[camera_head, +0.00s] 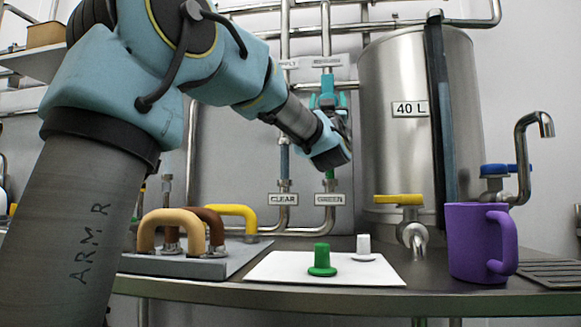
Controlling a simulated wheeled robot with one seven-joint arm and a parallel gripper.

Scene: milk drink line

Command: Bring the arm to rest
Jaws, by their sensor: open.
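My arm reaches from the left foreground across the upper left to the middle of the view, bent at the elbow and held above the counter. Its wrist is in front of the pipes by the back wall. My gripper (328,100) is small and partly hidden beyond the wrist, against the right-hand pipe. It appears open. I see nothing held in it, and I cannot tell whether it touches the pipe.
A purple mug (474,244) stands at the counter's right, below a steel tank (391,160) with a yellow-handled tap (398,200). A white mat (290,272) bears a green knob (322,261) and a white knob (363,248). Looped handles (171,222) stand left on a grey plate.

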